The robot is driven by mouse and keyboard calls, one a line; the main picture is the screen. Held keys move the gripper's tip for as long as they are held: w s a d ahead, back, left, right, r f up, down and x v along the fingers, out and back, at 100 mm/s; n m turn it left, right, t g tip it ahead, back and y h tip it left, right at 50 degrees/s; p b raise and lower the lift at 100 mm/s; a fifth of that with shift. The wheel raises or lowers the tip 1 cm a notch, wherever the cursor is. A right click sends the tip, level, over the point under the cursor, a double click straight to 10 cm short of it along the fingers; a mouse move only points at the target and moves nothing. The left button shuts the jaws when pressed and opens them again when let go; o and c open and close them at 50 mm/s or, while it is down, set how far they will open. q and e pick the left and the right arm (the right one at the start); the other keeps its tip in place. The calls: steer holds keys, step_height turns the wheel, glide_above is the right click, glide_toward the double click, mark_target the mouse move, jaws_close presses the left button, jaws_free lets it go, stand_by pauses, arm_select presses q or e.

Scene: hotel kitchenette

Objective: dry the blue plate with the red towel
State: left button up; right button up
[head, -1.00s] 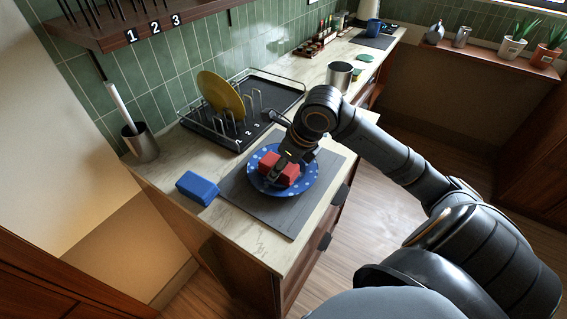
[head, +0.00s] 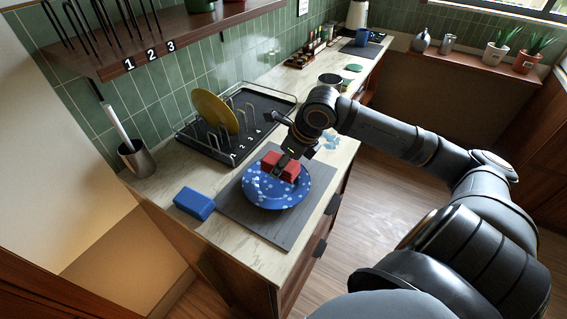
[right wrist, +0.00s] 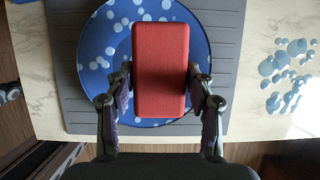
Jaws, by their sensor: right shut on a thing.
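The blue plate (head: 272,194) lies on a grey mat on the counter, with pale droplet-like spots on its face. It also shows in the right wrist view (right wrist: 97,45). The red towel (head: 271,160), a folded block, is over the plate's far part; in the right wrist view (right wrist: 160,65) it covers the plate's middle and right. I cannot tell whether it touches the plate. My right gripper (head: 283,168) is shut on the towel, its fingers on both long sides (right wrist: 160,85). My left gripper is not in view.
A blue block (head: 194,203) lies left of the grey mat (head: 268,230). A dish rack (head: 240,140) holding a yellow plate (head: 214,111) stands behind. Pale blue wet-looking spots (right wrist: 290,70) lie on the counter right of the mat. A numbered shelf (head: 190,35) hangs above.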

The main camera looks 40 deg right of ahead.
step_height(320, 180, up, 6)
steer(key=p, duration=0.5)
steer(key=shift+r, duration=0.2)
steer(key=shift+f, duration=0.1)
